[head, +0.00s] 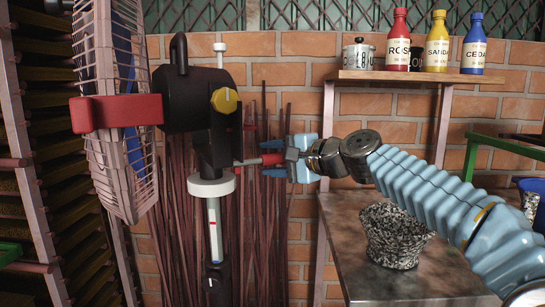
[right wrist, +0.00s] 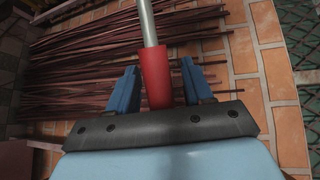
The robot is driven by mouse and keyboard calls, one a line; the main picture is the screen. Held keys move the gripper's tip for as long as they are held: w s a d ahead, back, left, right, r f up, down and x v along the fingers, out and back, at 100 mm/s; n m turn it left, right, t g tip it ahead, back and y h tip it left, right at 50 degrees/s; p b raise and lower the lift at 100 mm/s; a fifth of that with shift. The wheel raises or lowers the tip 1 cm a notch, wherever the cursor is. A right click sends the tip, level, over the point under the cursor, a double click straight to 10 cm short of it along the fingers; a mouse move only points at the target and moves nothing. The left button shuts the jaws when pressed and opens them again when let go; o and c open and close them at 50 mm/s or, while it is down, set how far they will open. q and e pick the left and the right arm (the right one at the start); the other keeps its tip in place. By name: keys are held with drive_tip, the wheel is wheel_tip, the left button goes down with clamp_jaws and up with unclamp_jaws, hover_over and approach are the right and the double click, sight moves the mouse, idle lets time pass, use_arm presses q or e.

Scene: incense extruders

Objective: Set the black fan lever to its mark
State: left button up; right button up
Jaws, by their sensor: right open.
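The black fan (head: 190,100) stands at the left, with its wire cage turned side-on. Its lever (head: 272,159), a grey rod with a red grip, sticks out to the right from the black stand, roughly level. In the right wrist view the red grip (right wrist: 156,80) lies between the blue fingers of my right gripper (right wrist: 158,68), with a gap on both sides. That gripper (head: 274,158) is open around the grip. A white strip with a red mark (head: 213,227) shows on the pole below the pale collar. My left gripper is out of view.
A yellow knob (head: 224,100) sits on the fan's motor housing. Thin brown incense sticks (head: 275,230) lean on the brick wall behind. A speckled pot (head: 394,235) stands on the table (head: 345,225) at the right, below a shelf (head: 400,76) with bottles.

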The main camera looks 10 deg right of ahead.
clamp_jaws()
idle(0.3)
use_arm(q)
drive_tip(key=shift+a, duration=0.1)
